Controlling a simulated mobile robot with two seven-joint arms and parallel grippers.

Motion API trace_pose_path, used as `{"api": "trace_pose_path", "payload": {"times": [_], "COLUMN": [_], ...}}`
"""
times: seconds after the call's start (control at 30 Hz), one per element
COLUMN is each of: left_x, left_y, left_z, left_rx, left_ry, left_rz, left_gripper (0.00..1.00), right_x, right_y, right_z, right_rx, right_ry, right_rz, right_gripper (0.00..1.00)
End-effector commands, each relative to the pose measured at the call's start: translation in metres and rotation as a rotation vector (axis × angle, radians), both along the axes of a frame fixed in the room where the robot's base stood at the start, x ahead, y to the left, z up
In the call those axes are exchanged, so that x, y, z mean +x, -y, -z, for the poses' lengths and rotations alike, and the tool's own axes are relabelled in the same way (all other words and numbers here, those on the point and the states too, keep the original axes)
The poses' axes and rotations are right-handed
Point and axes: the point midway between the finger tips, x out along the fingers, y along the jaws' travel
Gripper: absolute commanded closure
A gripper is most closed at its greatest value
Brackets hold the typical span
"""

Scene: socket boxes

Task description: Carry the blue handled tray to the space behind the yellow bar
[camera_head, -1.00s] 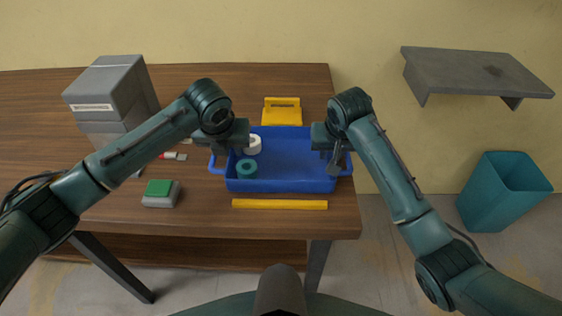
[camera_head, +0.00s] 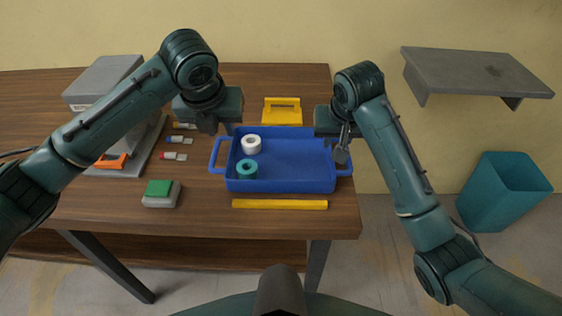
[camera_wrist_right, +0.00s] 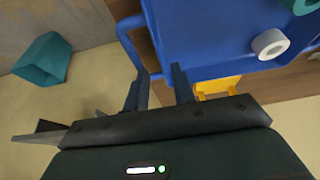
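The blue handled tray (camera_head: 300,185) sits on the table directly behind the yellow bar (camera_head: 280,204), roughly parallel to it. It holds a white roll (camera_head: 251,144) and a teal roll (camera_head: 247,169). My left gripper (camera_head: 219,127) is open and empty, above and behind the tray's left handle (camera_head: 214,156), apart from it. My right gripper (camera_head: 342,148) is by the tray's right handle. In the right wrist view its fingers (camera_wrist_right: 160,92) are spread, and the tray's handle (camera_wrist_right: 126,42) shows just beyond them.
A yellow handled object (camera_head: 282,112) stands behind the tray. A green-topped block (camera_head: 160,193), small coloured-ended pieces (camera_head: 174,156) and a grey box (camera_head: 105,78) are to the left. A wall shelf (camera_head: 475,72) and teal bin (camera_head: 502,192) are at right.

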Motion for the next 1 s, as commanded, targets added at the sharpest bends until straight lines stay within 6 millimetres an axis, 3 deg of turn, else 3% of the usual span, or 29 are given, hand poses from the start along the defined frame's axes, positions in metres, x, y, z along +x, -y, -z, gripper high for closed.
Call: {"api": "trace_pose_path", "payload": {"times": [0.13,0.27,1.0], "left_x": [0.000,0.000,0.000], "left_y": [0.000,0.000,0.000], "left_z": [0.000,0.001,0.001], "left_rx": [0.000,0.000,0.000], "left_ry": [0.000,0.000,0.000], "left_rz": [0.000,0.000,0.000], "left_gripper": [0.75,0.75,0.75], "right_x": [-0.013,-0.015,-0.021], "right_y": [-0.001,0.001,0.000], "right_z": [-0.034,-0.044,-0.050], "right_rx": [0.001,-0.005,0.000], "right_ry": [0.005,0.013,-0.001], "right_rz": [-0.002,-0.003,0.000], "right_gripper": [0.75,0.75,0.75]}}
